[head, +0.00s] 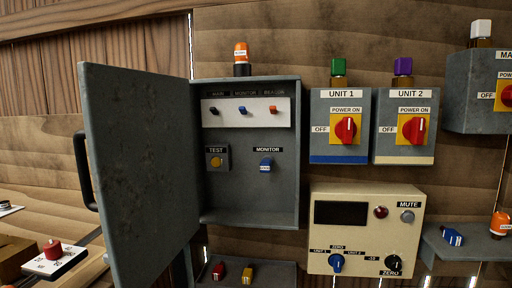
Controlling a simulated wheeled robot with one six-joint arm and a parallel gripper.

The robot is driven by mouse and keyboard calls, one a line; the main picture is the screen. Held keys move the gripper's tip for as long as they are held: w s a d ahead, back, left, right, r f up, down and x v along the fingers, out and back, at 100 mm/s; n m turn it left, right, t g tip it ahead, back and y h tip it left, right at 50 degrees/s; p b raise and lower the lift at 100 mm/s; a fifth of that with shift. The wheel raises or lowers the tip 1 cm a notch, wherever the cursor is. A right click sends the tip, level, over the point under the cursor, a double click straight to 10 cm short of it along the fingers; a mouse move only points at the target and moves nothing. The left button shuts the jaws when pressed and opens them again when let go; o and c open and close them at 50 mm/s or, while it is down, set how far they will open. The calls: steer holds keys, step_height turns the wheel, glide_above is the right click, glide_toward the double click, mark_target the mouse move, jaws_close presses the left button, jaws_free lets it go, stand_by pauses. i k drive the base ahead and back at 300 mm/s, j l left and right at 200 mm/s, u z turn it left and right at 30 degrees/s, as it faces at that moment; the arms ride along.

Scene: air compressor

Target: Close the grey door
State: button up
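The grey door (139,170) stands wide open in the head view, hinged on the left side of a grey wall cabinet (288,210) and swung out toward me. Its black handle (84,172) shows at the door's left edge, on the outer face, which is turned away from me. Inside the cabinet are a white strip with several small switches (245,111), a TEST button (216,161) and a blue MONITOR switch (265,165). My gripper is not in view.
UNIT 1 (328,100) and UNIT 2 (386,100) boxes with red knobs hang to the right, above a beige panel (413,220). A grey tray (284,270) with red and yellow items sits below the cabinet. A block with a red button (53,252) lies at lower left.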

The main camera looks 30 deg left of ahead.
mark_target(138, 133)
steer(key=k+j, duration=0.1)
steer(key=j, duration=0.3)
steer(key=k+j, duration=0.1)
steer(key=j, duration=0.3)
steer(key=k+j, duration=0.15)
steer(key=j, duration=0.25)
steer(key=k+j, duration=0.1)
steer(key=j, duration=0.3)
steer(key=k+j, duration=0.1)
steer(key=j, duration=0.3)
steer(key=k+j, duration=0.2)
steer(key=k, duration=0.15)
steer(key=i+z, duration=0.05)
